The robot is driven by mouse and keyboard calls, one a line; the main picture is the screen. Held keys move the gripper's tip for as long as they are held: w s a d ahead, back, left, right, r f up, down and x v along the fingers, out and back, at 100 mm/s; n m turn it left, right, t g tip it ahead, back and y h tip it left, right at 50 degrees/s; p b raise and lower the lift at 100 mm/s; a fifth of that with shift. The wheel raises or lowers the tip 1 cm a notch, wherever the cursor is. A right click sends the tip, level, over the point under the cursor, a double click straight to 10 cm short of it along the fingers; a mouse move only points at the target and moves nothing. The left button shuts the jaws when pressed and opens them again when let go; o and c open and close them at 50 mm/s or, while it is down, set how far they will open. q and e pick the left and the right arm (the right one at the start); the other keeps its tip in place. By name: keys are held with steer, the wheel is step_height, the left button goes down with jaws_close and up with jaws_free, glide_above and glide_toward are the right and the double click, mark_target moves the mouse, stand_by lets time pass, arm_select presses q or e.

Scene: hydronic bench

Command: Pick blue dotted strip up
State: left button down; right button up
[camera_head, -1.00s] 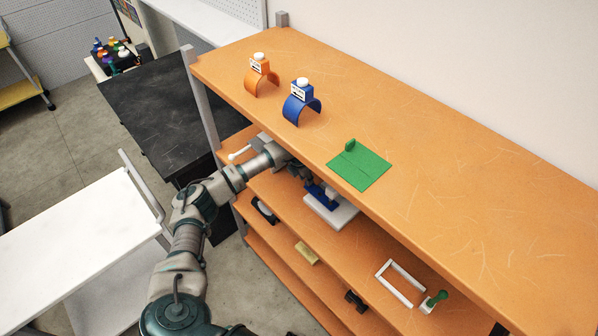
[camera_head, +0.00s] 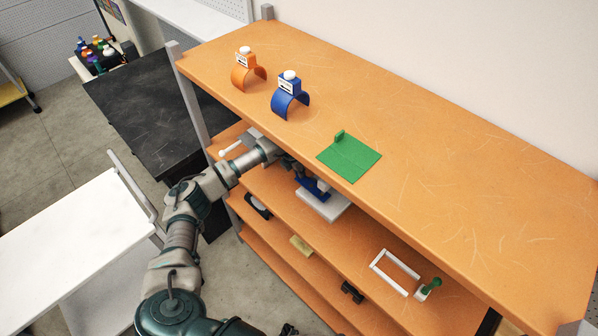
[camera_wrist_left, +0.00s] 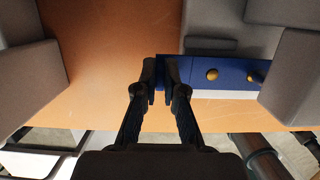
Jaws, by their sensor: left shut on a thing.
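The blue dotted strip (camera_head: 313,187) shows in the head view under the top shelf, at a white block (camera_head: 322,205) on the shelf below. In the left wrist view the strip (camera_wrist_left: 232,73) is dark blue with gold round dots and runs right from the fingers, with a white band along its lower edge. My left gripper (camera_wrist_left: 166,74) is shut on the strip's left end. In the head view my left gripper (camera_head: 296,169) is partly hidden by the top shelf's edge. I cannot tell whether the strip is clear of the block. My right gripper is not in view.
The orange top shelf (camera_head: 440,170) overhangs my left arm. On it stand an orange arch (camera_head: 240,78), a blue arch (camera_head: 284,105) and a green sheet (camera_head: 350,158). A white frame (camera_head: 396,273) and a green-handled item (camera_head: 428,289) lie lower right. A metal post (camera_head: 188,95) stands left.

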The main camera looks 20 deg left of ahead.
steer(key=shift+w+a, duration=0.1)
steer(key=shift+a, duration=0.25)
arm_select(q)
steer(key=shift+r, duration=0.1)
steer(key=shift+w+p+v, duration=0.25)
steer(key=shift+p+v, duration=0.45)
steer(key=shift+v, duration=0.3)
steer(key=shift+d+r+p, duration=0.1)
steer(key=shift+r+p, duration=0.6)
steer(key=shift+r, duration=0.8)
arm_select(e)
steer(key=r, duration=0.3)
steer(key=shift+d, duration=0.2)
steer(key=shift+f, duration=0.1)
